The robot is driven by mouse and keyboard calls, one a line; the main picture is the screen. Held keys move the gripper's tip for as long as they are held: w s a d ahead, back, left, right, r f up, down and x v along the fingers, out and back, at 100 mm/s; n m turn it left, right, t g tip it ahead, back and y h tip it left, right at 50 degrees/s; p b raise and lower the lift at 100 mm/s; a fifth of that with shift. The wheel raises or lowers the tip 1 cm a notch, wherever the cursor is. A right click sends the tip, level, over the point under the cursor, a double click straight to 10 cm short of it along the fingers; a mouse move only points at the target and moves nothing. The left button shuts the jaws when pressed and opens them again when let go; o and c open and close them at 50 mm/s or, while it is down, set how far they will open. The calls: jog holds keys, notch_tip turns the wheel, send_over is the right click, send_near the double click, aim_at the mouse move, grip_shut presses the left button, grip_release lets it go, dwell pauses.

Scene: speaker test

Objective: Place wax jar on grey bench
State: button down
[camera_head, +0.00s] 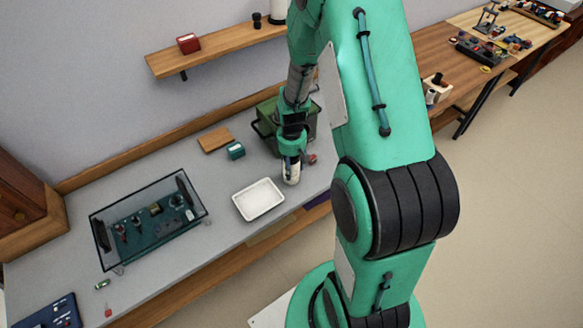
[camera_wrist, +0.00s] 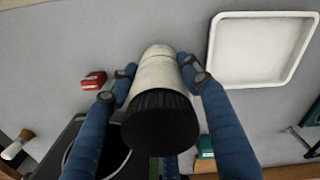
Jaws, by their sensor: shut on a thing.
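The wax jar, a white cylinder with a ribbed black lid, shows in the wrist view (camera_wrist: 158,105) between the two blue fingers of my gripper (camera_wrist: 160,88). The fingers are shut on its sides. In the head view the white jar (camera_head: 291,174) hangs below my gripper (camera_head: 291,158), over the front part of the grey bench (camera_head: 222,236). I cannot tell whether its base touches the bench. The jar is right of a white tray (camera_head: 259,200) and in front of a green bin (camera_head: 268,120).
A small red item (camera_wrist: 93,79) lies near the jar. A teal box (camera_head: 236,151) and a wooden board (camera_head: 215,139) lie behind the tray. A glass case (camera_head: 148,218) stands at left. Bare bench shows around the tray. A shelf (camera_head: 215,50) is above.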

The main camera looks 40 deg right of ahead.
dwell(0.3)
jog(key=c, duration=0.8)
grip_release()
jog(key=shift+f, duration=0.1)
jog(key=shift+c, duration=0.2)
notch_tip(320, 180, up, 12)
jog(key=p, duration=0.2)
jog(key=shift+p, duration=0.4)
jog(key=shift+r, duration=0.2)
